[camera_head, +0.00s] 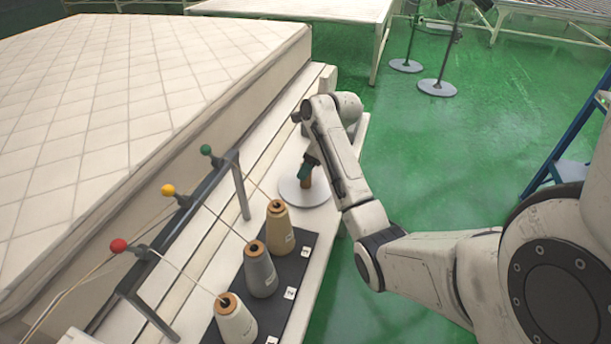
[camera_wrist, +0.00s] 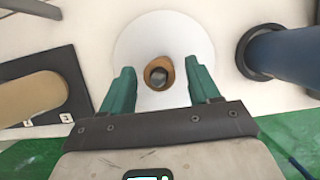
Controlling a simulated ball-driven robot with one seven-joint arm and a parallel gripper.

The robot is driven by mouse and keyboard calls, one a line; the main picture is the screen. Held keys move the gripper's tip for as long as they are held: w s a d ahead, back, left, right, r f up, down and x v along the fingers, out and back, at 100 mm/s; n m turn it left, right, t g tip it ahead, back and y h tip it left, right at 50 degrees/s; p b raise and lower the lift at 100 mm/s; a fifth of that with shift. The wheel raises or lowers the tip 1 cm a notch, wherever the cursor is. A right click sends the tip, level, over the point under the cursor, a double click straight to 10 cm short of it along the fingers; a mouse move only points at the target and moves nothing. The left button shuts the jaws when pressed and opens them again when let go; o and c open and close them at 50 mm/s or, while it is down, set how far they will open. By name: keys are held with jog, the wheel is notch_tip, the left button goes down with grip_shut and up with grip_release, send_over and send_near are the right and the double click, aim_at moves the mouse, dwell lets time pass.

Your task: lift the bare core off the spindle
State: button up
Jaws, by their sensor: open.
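The bare core (camera_head: 307,183) is a short brown tube standing on a round pale base plate (camera_head: 317,195) near the bench edge. In the wrist view the core (camera_wrist: 150,75) shows as a brown ring, with the grey spindle (camera_wrist: 159,76) inside it and the white base plate (camera_wrist: 160,35) around it. My gripper (camera_head: 304,172) is at the core, pointing down. In the wrist view its green fingers (camera_wrist: 161,78) are open, one on each side of the core, with gaps between. Their exact height against the core cannot be told.
Tan (camera_head: 279,228), grey (camera_head: 261,270) and white (camera_head: 234,320) yarn cones stand on a dark mat (camera_head: 286,265). A metal rail (camera_head: 180,222) with coloured knobs and threads runs beside them. A quilted mattress (camera_head: 130,100) lies left. A dark blue cylinder (camera_wrist: 285,52) stands right in the wrist view.

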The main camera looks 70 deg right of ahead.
jog(key=shift+x, duration=1.8)
jog(key=shift+c, duration=0.4)
jog(key=c, duration=0.9)
jog(key=shift+r, duration=0.1)
jog(key=shift+c, duration=0.2)
notch_tip(320, 180, up, 18)
jog(key=p, duration=0.5)
